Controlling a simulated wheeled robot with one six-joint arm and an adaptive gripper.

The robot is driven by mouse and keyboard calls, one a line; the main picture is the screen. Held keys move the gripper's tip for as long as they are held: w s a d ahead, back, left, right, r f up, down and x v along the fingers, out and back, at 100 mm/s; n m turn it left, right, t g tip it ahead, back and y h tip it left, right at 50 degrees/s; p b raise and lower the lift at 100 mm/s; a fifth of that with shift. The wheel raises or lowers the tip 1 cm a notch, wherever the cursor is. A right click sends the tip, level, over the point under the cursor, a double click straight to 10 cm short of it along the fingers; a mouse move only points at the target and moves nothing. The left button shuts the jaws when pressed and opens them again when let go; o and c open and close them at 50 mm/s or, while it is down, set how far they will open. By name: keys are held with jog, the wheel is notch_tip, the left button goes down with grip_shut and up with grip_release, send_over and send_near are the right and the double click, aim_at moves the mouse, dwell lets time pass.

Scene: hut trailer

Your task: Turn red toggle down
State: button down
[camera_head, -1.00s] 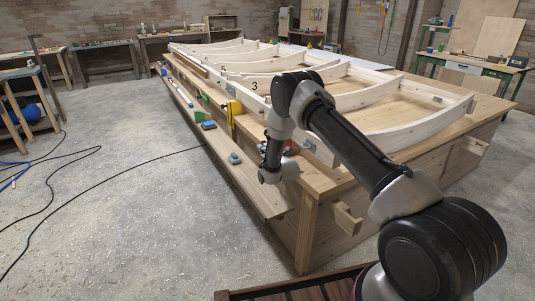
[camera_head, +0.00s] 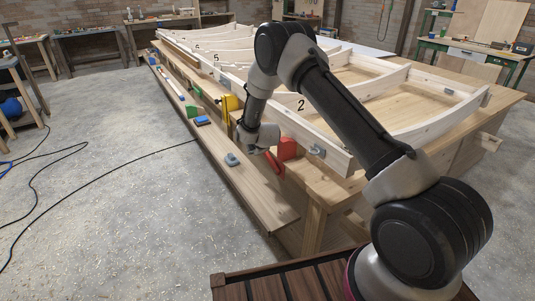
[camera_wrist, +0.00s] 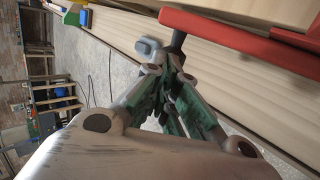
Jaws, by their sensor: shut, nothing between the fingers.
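The red toggle shows in the head view as a slanted red lever (camera_head: 272,163) beside a red block (camera_head: 287,148) on the near side of the bench, just right of my wrist. In the wrist view a long red bar (camera_wrist: 240,38) crosses the upper right, very close to my fingertips. My gripper (camera_wrist: 172,62) is shut and empty, its green-and-grey fingers meeting just below the bar's left end. I cannot tell whether they touch the bar. In the head view my fingers are mostly hidden by my wrist.
The wooden bench carries a pale ribbed frame (camera_head: 335,150). A yellow clamp (camera_head: 228,103) stands left of my wrist. A grey knob-like object (camera_head: 231,159) and a blue block (camera_head: 202,120) lie on the low side shelf (camera_head: 262,203). The floor to the left is mostly clear, with cables.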

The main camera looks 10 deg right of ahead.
jog(key=shift+w+a+f, duration=0.1)
jog(key=shift+w+f, duration=0.25)
jog(key=shift+f, duration=0.35)
jog(key=shift+w+a+f, duration=0.1)
jog(key=shift+w+f, duration=0.3)
jog(key=shift+f, duration=0.35)
jog(key=shift+w+a+f, duration=0.1)
jog(key=shift+w+f, duration=0.25)
jog(key=shift+f, duration=0.35)
jog(key=shift+f, duration=0.1)
